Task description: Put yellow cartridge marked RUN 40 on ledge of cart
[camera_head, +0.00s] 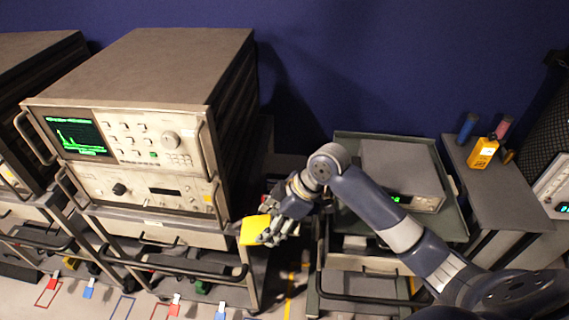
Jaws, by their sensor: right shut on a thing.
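My right gripper (268,232) is shut on a yellow cartridge (252,230). It holds the cartridge at the front right corner of the left cart (150,232), which carries the stacked instruments. No marking can be read on the cartridge, and the fingers hide its right part. I cannot tell whether it touches the cart. A second cart (345,285) stands to the right, partly behind my right arm. My left gripper is not in view.
An oscilloscope-like instrument (150,95) sits on the left cart. A grey box (400,170) stands on the second cart. A grey side table (505,190) at right holds a yellow-orange device (483,153) and small cylinders. Coloured tags lie on the floor at lower left.

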